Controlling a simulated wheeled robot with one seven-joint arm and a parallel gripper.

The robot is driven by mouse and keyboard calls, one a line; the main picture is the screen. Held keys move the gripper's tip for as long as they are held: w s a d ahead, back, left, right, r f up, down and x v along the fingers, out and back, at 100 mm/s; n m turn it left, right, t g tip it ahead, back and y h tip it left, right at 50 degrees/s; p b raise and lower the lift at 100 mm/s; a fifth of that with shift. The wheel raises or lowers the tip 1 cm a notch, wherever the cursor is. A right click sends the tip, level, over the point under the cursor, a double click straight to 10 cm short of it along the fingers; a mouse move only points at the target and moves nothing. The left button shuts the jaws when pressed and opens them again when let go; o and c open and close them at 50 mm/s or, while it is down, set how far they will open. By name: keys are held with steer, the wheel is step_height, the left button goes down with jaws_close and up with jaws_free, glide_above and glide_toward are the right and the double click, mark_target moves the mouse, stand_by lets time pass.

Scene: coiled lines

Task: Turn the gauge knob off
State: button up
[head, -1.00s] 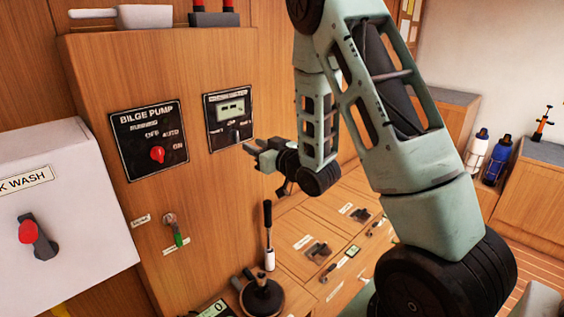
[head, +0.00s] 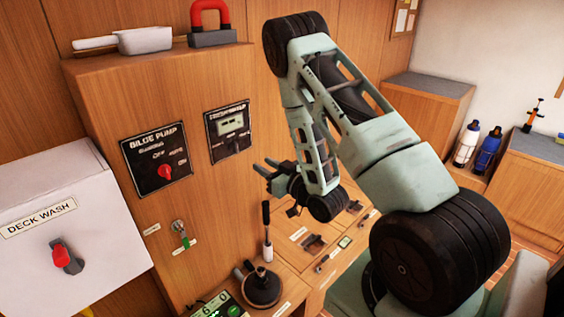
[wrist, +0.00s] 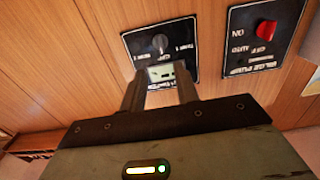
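The gauge panel (head: 213,152) is a black plate on the wooden cabinet front, with a small lit display and a knob below it. In the wrist view the panel looks upside down, and its dark round gauge knob (wrist: 160,43) lies beyond my fingertips, above the display (wrist: 160,73). The labels beside the knob are too small to read surely. My gripper (head: 268,175) is in front of the cabinet, right of and a little below the panel. In the wrist view my gripper (wrist: 158,85) has its fingers apart with nothing between them, clear of the knob.
The bilge pump panel (head: 150,183) with a red knob is left of the gauge panel. A key switch (head: 180,230) with a green tag is below. A deck wash box (head: 95,260) stands at left. An upright lever (head: 266,225) rises below my gripper.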

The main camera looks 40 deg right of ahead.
steer(key=shift+s+d+p, duration=0.1)
steer(key=shift+s+p, duration=1.15)
steer(key=shift+s, duration=1.6)
